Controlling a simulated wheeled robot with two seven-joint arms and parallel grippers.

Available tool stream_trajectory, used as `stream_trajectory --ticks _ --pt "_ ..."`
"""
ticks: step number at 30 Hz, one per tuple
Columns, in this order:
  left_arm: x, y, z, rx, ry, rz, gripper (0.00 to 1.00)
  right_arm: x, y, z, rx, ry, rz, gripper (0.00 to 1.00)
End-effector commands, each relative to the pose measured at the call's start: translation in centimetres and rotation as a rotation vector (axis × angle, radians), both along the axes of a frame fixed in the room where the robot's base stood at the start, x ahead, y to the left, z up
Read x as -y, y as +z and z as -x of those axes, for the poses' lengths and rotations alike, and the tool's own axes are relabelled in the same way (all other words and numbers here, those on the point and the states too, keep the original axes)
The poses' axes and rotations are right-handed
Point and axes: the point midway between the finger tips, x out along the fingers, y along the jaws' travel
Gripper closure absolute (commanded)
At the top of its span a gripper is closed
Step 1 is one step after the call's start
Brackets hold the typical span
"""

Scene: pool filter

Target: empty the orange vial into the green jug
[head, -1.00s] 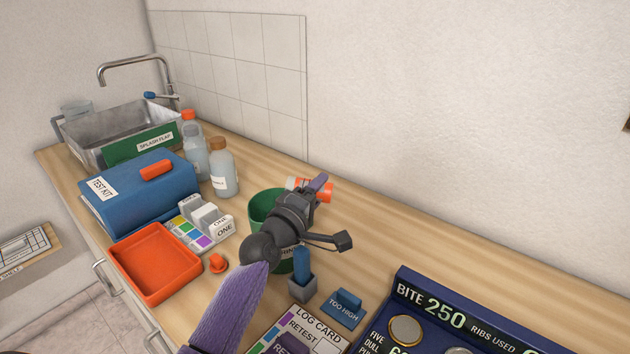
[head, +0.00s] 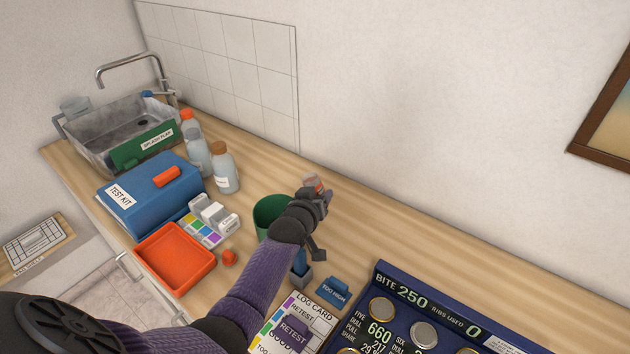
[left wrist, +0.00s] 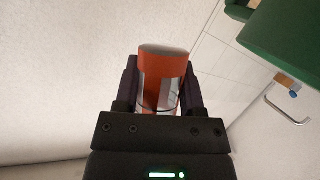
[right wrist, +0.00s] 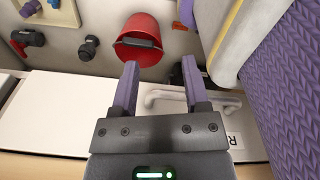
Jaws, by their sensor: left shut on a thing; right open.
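The orange vial (head: 313,183) is in my left gripper (head: 314,196), at the right of the green jug (head: 268,209) in the head view. The left wrist view shows the vial (left wrist: 163,66) as an orange band above a clear and white part, between the two fingers (left wrist: 160,88). The green jug (left wrist: 290,42) is at the upper right there, apart from the vial. My left forearm covers part of the jug in the head view. The vial's contents cannot be made out. My right gripper (right wrist: 160,85) is open and empty, away from the counter top.
An orange tray (head: 148,270), an orange cap (head: 229,257) and a blue test kit (head: 150,190) stand left of the jug. Bottles (head: 225,172) stand behind. A red bucket (right wrist: 138,28) is near my right gripper.

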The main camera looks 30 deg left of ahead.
Motion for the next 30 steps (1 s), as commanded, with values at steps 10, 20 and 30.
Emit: stream_trajectory --ticks 10,20,30 --pt "-0.2 -0.7 0.1 -0.131 0.000 -0.275 1.00 -0.9 0.7 -0.2 0.007 -0.002 -0.015 0.41" --pt "3.5 2.1 -1.7 -0.126 0.001 -0.269 1.00 -0.2 1.6 -0.3 0.008 0.000 -0.005 0.41" --pt "5.2 3.4 -2.5 -0.128 0.001 -0.272 1.00 0.2 1.6 -0.3 0.007 0.000 0.001 0.41"
